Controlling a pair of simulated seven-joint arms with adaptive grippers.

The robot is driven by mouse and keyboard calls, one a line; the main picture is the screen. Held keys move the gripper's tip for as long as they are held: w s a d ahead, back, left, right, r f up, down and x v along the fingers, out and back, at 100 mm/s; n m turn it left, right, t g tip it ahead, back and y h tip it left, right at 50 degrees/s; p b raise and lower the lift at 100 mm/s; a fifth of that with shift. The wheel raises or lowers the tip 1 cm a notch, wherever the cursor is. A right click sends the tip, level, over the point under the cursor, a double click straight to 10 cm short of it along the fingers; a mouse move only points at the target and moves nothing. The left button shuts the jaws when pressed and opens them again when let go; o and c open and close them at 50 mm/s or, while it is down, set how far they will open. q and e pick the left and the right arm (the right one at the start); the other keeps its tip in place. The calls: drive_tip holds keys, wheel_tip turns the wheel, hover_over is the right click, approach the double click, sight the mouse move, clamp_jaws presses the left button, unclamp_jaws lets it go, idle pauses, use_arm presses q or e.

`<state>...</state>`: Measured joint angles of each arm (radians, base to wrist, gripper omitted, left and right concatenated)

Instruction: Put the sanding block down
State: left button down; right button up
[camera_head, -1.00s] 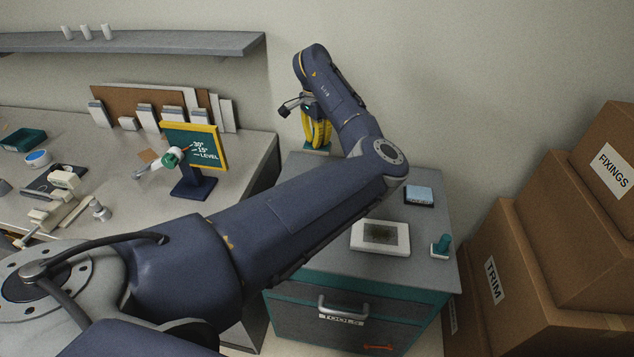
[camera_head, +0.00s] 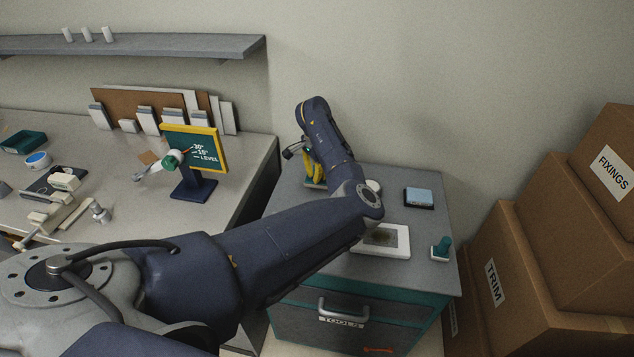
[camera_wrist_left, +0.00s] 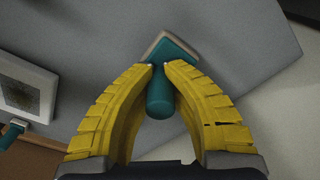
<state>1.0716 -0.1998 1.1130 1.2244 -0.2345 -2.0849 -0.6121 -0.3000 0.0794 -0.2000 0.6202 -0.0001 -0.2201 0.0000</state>
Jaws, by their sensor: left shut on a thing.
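My left gripper (camera_head: 313,176) is low over the back left of the grey cabinet top (camera_head: 440,275), partly hidden by my own arm. In the left wrist view its yellow fingers (camera_wrist_left: 159,68) are shut on the sanding block (camera_wrist_left: 172,46). The block has a teal body, a rounded teal handle between the fingers and a pale edge at its far side. Grey surface lies beneath it; I cannot tell whether the block touches that surface. My right gripper is not in view.
On the cabinet top are a white-framed panel (camera_head: 390,240), a small teal-handled tool (camera_head: 441,248) and a light blue block (camera_head: 418,196) on a dark base. Cardboard boxes (camera_head: 540,260) stand to the right. A workbench (camera_head: 120,225) with an angle sign (camera_head: 195,148) is left.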

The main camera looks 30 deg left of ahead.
use_arm(q)
drive_tip(key=shift+f, duration=1.55)
drive_tip(key=shift+f, duration=0.15)
drive_tip(key=c, duration=1.5)
unclamp_jaws()
drive_tip(key=r, duration=1.2)
drive_tip(key=shift+s+a+r, duration=0.15)
drive_tip(key=shift+s, duration=0.1)
